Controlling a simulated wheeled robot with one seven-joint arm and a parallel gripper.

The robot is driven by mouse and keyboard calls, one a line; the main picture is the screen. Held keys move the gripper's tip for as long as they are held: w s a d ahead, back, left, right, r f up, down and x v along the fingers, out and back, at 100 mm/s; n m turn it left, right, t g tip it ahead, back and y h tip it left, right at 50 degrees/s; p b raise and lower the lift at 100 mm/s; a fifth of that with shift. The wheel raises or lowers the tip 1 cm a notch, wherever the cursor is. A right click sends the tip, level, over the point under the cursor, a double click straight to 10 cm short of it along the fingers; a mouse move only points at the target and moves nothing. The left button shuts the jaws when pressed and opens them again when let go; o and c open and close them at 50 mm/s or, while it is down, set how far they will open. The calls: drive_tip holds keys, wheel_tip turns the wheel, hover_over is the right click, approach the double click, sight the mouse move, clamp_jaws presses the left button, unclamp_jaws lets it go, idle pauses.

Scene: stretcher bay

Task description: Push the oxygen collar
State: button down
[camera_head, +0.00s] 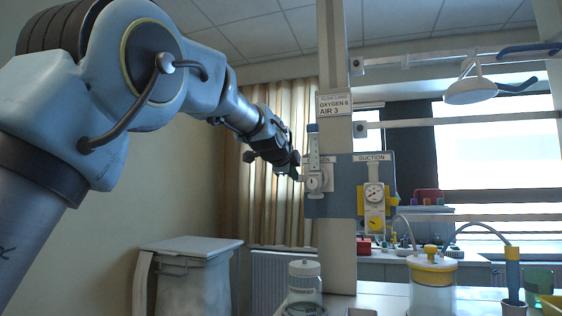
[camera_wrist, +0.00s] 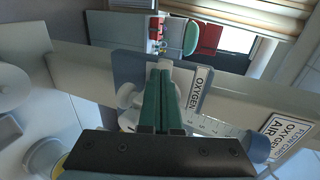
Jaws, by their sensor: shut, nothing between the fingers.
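My gripper (camera_head: 296,167) is just left of the unit in the head view. In the wrist view its green fingers (camera_wrist: 160,88) are together and empty, over the panel. I cannot tell whether they touch the fitting.
A suction unit (camera_head: 374,208) with a gauge and yellow parts sits right of the oxygen unit. Jars (camera_head: 432,285) stand on the counter below. The space left of the panel is open.

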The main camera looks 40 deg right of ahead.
drive_tip(key=b+v, duration=0.4)
drive_tip(key=v, duration=0.6)
drive_tip(key=shift+s+a, duration=0.15)
drive_tip(key=shift+a, duration=0.15)
drive_tip(key=shift+f, duration=0.1)
idle(0.4)
